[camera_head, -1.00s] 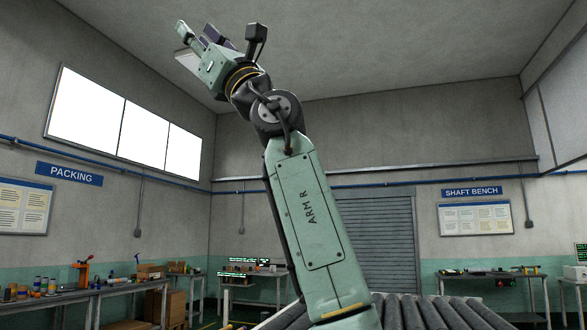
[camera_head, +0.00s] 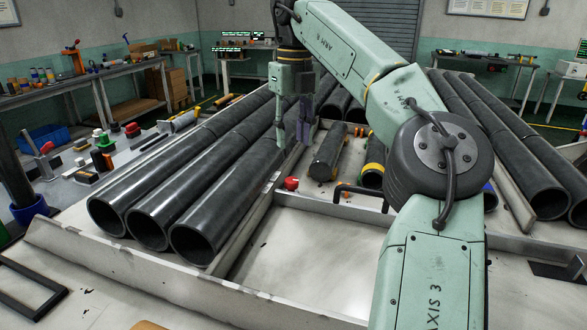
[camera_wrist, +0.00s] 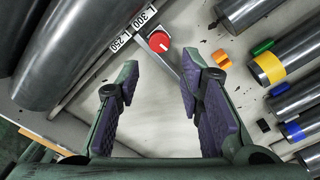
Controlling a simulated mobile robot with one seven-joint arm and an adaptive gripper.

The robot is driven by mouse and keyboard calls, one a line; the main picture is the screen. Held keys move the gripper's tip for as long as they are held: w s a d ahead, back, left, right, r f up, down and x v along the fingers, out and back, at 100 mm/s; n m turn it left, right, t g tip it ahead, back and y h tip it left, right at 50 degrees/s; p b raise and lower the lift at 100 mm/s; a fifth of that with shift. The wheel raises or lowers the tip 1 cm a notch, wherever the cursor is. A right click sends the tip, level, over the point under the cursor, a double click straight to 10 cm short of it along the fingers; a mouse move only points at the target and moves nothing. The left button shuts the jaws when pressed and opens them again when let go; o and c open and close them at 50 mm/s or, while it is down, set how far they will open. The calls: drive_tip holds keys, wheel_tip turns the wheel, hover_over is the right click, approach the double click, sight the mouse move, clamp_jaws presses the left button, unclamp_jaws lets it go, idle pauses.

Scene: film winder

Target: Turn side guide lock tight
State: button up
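In the wrist view the knob (camera_wrist: 159,41) shows a white pointer mark and lies beside the scale labels 300 and 250 (camera_wrist: 133,28). My gripper (camera_head: 293,138) points down above and behind the knob in the head view. In the wrist view my gripper (camera_wrist: 161,72) has its fingers apart with nothing between them, and the knob appears just beyond the fingertips, apart from them.
Large black rolls (camera_head: 195,235) lie left of the rail, close to my gripper. Shorter rolls with coloured bands (camera_head: 326,160) lie to its right. A black handle (camera_head: 358,191) stands right of the knob. The pale tray floor (camera_head: 310,258) in front is bare.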

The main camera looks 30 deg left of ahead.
sight(292, 180)
wheel_tip(292, 180, down, 10)
drive_tip(key=shift+s+a+r, duration=0.1)
drive_tip(key=shift+s, duration=0.05)
drive_tip(key=shift+c, duration=0.5)
clamp_jaws()
drive_tip(key=shift+m, duration=0.3)
drive_tip(key=m, duration=1.2)
drive_tip(key=shift+m, duration=0.3)
idle(0.5)
